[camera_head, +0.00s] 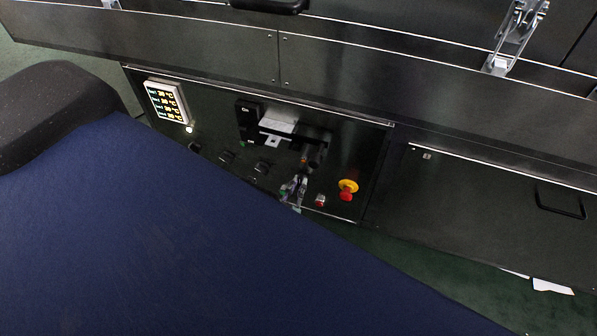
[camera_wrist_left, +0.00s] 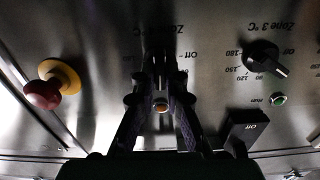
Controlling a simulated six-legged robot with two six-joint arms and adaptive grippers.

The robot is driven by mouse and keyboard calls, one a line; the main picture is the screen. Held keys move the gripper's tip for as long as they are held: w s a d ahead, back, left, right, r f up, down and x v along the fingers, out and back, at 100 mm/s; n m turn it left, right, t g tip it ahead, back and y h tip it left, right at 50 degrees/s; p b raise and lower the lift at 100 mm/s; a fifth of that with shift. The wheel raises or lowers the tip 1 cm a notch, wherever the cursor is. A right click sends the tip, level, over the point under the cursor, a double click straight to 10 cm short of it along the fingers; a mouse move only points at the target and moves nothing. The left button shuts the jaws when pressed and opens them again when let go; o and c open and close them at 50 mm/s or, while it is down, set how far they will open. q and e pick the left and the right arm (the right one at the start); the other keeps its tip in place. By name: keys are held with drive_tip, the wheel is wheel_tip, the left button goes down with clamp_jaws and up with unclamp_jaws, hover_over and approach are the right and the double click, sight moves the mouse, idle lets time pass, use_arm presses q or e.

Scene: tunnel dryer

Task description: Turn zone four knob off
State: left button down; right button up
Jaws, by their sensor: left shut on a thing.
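The zone four knob stands at the right end of the knob row on the dark control panel (camera_head: 345,150). In the left wrist view, which sees the panel upside down, its dial labels show around my fingers, with "Off" to the right. My left gripper (camera_head: 293,190) is at this knob, and its two fingers (camera_wrist_left: 160,75) converge on it and are shut on it. The fingers hide most of the knob, so I cannot tell which way it points. My right gripper is not in view.
The black zone 3 knob (camera_wrist_left: 262,57) is beside my fingers. A red emergency stop on a yellow base (camera_head: 347,189) sticks out on the other side; it also shows in the wrist view (camera_wrist_left: 45,92). A lit temperature display (camera_head: 167,101) is at the panel's left.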

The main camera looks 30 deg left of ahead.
use_arm(q)
drive_tip(key=n, duration=0.6)
drive_tip(key=shift+w+a+r+n, duration=0.1)
drive_tip(key=shift+a+n, duration=0.1)
drive_tip(key=shift+n, duration=6.9)
drive_tip(key=shift+w+n, duration=0.1)
drive_tip(key=shift+n, duration=0.2)
drive_tip(key=c, duration=1.4)
unclamp_jaws()
drive_tip(key=shift+f, duration=0.2)
